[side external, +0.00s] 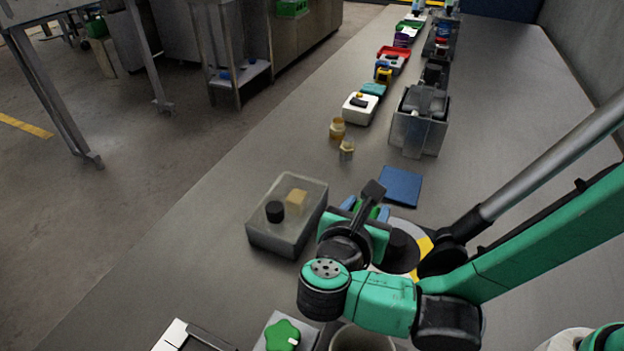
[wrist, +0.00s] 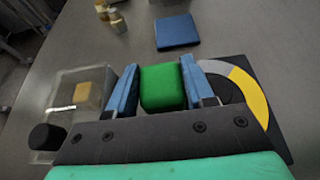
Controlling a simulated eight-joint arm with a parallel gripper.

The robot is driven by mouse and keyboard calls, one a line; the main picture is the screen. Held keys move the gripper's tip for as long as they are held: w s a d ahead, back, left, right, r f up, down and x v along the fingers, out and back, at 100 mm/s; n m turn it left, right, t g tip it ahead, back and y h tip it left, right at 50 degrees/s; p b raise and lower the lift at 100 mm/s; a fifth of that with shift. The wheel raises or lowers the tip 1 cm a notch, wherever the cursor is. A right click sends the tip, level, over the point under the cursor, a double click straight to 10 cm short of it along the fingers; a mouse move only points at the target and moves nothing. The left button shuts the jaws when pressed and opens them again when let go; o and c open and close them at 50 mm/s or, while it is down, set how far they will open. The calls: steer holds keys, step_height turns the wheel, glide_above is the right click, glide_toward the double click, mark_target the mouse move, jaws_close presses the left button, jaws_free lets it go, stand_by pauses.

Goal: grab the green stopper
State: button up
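The green stopper (wrist: 163,88), a rounded green block, sits between the two blue fingers of my gripper (wrist: 161,86) in the wrist view. The fingers lie against its left and right sides with no clear gap, so my gripper looks shut on it. I cannot tell whether the stopper touches a surface below.
A clear box (side external: 262,243) with a black cylinder (side external: 275,211) and tan block (side external: 297,198) stands left of my gripper. A grey-and-yellow disc (wrist: 255,90) lies right. A blue pad (side external: 401,186) lies beyond. A green knob (side external: 282,335) is at the near edge.

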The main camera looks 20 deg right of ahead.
jaws_close()
steer(key=shift+r, duration=0.15)
